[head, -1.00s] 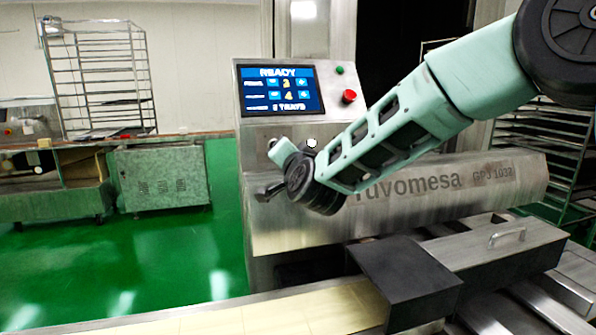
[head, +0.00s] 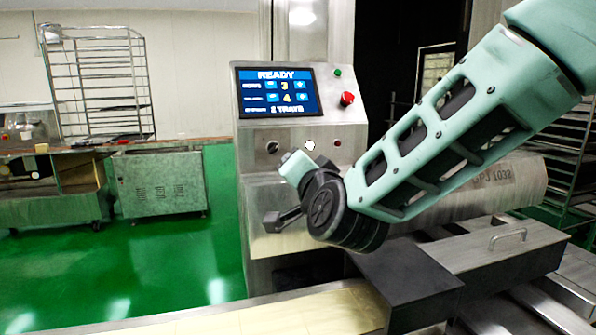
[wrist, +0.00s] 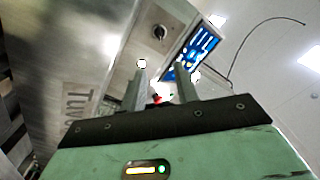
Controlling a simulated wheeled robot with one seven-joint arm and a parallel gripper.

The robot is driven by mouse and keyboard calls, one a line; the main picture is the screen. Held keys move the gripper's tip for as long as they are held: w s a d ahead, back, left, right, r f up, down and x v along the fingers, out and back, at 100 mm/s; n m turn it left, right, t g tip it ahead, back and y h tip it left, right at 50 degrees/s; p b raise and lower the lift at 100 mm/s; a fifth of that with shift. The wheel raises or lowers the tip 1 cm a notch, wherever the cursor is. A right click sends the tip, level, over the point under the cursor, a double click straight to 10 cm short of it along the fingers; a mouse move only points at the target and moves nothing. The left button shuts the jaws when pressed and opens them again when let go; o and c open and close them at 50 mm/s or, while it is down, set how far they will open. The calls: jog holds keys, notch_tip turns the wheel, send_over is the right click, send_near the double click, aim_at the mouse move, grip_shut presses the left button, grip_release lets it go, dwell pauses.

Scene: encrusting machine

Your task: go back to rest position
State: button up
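My gripper (wrist: 160,84) shows in the wrist view with its two fingers apart and nothing between them. Beyond the fingers are the machine's control panel (wrist: 150,45) and its blue screen (wrist: 205,42). In the head view, my green arm reaches in from the upper right and its dark wrist end hangs in front of the machine (head: 262,185), below the panel. The gripper is small and partly hidden there, so its fingers do not show clearly.
The screen (head: 278,91) reads READY, with a red button (head: 346,99) beside it. A dark box (head: 408,283) and a pale conveyor belt (head: 290,314) lie below the arm. A wire rack (head: 100,80) and a metal cabinet (head: 161,183) stand left. The green floor (head: 175,260) is clear.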

jog(key=s+f+n+g+y+p, duration=0.1)
jog(key=s+f+n+g+p, duration=0.2)
jog(key=s+n+g, duration=0.35)
jog(key=s+f+n+g+p, duration=0.3)
jog(key=s+g, duration=0.1)
jog(key=s, duration=0.6)
jog(key=s+d+f+n+g+h+p, duration=0.2)
jog(key=s+d+g, duration=0.5)
jog(key=s+d, duration=0.6)
jog(key=s+n+h+p, duration=0.1)
jog(key=s+n+h, duration=0.1)
jog(key=s+h, duration=0.1)
jog(key=shift+s+d+p, duration=0.2)
jog(key=shift+d+p, duration=0.2)
